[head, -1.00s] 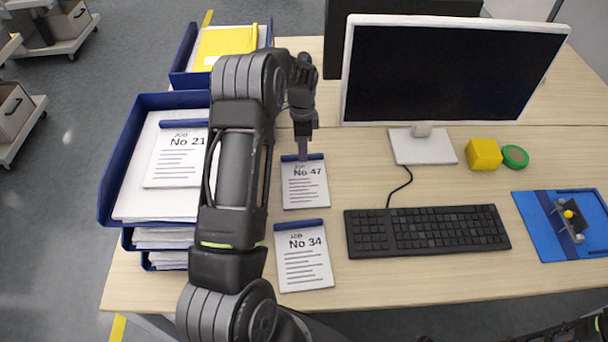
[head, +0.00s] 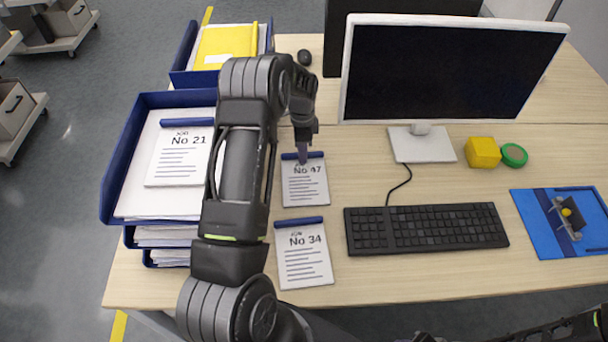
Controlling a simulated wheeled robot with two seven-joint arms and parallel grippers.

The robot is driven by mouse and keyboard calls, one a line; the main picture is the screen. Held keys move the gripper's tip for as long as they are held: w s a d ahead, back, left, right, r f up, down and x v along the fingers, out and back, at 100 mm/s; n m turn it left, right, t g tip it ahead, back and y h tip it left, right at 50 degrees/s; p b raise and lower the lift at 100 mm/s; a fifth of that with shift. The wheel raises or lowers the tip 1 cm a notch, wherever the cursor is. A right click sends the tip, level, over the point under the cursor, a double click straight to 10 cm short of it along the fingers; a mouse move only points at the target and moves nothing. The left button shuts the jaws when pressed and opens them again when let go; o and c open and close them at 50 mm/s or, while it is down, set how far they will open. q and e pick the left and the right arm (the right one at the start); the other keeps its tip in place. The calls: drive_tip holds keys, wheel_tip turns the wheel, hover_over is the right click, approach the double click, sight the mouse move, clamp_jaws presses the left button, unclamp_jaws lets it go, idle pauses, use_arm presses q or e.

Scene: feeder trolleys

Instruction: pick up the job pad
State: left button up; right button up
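Three white job pads with blue top bands are in the head view. Job pad No 47 (head: 304,188) lies flat on the desk, and job pad No 34 (head: 303,262) lies just in front of it. Job pad No 21 (head: 178,165) lies on papers in the blue tray at left. My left gripper (head: 303,158) points down at the top band of No 47, its tip overlapping the band and part of the printing. Whether it touches the pad or how far its fingers are apart cannot be seen. Only dark parts of my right arm show at the bottom right edge.
A stacked blue tray (head: 122,160) stands left, and another tray with a yellow folder (head: 222,48) behind. A keyboard (head: 425,229), monitor (head: 440,72), yellow cube (head: 483,152), green roll (head: 514,155) and blue clipboard (head: 548,225) are to the right.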

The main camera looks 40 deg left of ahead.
use_arm(q)
clamp_jaws()
idle(0.5)
drive_tip(key=shift+w+r, duration=0.1)
drive_tip(key=shift+r, duration=0.5)
wheel_tip(320, 180, up, 9)
drive_tip(key=b, duration=0.2)
